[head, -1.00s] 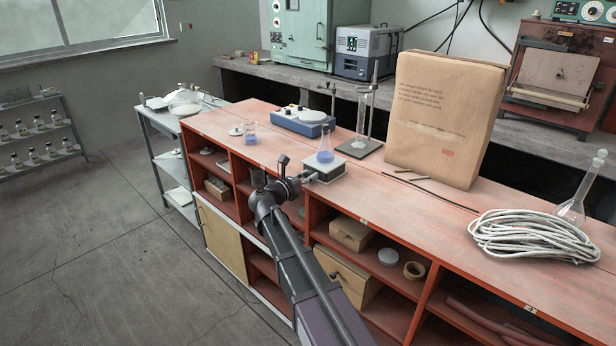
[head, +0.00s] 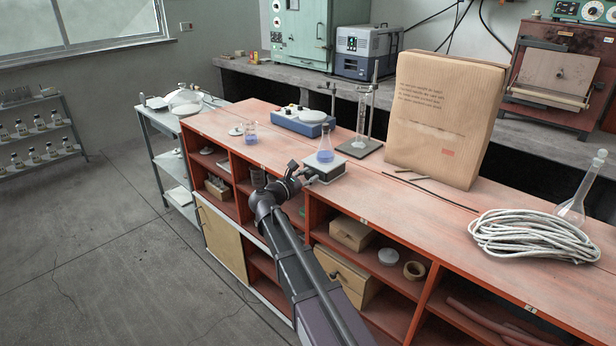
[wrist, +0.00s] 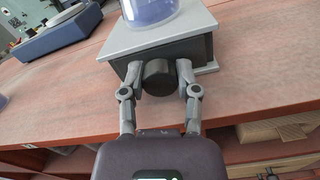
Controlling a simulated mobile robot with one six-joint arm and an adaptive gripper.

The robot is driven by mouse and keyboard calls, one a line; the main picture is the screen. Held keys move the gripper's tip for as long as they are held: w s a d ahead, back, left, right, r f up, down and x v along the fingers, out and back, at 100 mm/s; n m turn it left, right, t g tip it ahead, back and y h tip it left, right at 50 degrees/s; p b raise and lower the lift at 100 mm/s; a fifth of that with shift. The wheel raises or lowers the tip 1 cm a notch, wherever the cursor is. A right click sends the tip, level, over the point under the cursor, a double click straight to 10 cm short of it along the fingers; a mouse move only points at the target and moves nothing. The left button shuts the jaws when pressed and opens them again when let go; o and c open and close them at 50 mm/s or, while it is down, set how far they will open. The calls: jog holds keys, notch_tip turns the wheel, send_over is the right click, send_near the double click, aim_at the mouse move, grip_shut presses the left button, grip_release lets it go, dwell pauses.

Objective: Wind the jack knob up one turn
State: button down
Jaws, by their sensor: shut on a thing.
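The jack (head: 326,169) is a small grey-topped stand near the front edge of the red bench. Its dark round knob (wrist: 158,77) faces me in the wrist view. My gripper (wrist: 160,72) has one finger on each side of the knob and is shut on it. In the head view my gripper (head: 309,179) reaches the jack's front left side. A conical flask (head: 325,152) with blue-violet liquid stands upright on the jack's top plate, and its base (wrist: 148,12) shows at the top of the wrist view.
A beaker (head: 250,135) and a blue-and-white instrument (head: 302,121) stand left of and behind the jack. A stand with a glass cylinder (head: 361,115) and a large paper bag (head: 440,120) are behind right. Thin dark rods and coiled rope (head: 530,235) lie further right.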

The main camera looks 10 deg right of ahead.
jog(key=shift+c, duration=1.7)
grip_release()
jog(key=shift+d, duration=0.1)
jog(key=v, duration=1.2)
